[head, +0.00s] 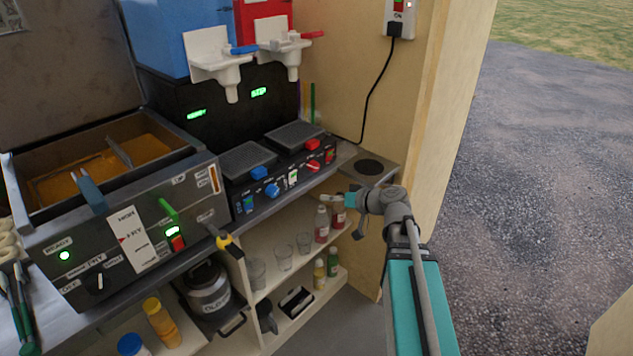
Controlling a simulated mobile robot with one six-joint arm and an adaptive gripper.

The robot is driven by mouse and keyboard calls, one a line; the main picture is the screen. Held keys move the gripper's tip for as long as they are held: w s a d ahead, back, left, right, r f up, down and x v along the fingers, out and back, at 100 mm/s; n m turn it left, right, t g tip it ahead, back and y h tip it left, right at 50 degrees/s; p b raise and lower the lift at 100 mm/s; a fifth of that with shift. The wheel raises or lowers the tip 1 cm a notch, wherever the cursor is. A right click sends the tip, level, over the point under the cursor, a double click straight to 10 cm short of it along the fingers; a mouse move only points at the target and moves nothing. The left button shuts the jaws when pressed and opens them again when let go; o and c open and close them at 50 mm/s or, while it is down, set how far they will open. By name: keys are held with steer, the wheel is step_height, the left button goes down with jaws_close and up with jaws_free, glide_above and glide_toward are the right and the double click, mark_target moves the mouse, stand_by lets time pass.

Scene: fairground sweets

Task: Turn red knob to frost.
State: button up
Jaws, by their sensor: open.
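The slush machine's front panel (298,176) stands on the counter below two drip trays. The red knob (313,165) is on the right half of this panel, below a red round part (312,144). Its pointer setting and the small labels around it are too small to read. A blue knob (272,190) sits on the left half. My gripper (341,212) is open and empty, in front of and below the right end of the panel, apart from the red knob. The fingers are small in the picture.
A fryer (125,235) with its lid up stands at the left. Shelves below hold cups (284,258) and bottles (321,224). A wooden wall post (440,130) rises at the right. A black cable (371,85) hangs from a socket. Open ground lies beyond.

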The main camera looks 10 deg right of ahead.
mark_target(317, 167)
steer(key=w+d+r+m+t+b, duration=0.1)
steer(key=w+d+t+b, duration=0.2)
steer(key=d+t, duration=0.2)
steer(key=shift+d+b, duration=0.35)
steer(key=shift+d, duration=0.55)
steer(key=shift+w+a, duration=0.1)
steer(key=shift+w, duration=0.15)
steer(key=x, duration=1.3)
steer(key=shift+w+a, duration=0.15)
steer(key=shift+a, duration=0.1)
steer(key=shift+r, duration=0.1)
steer(key=shift+a, duration=0.1)
steer(key=c, duration=1.2)
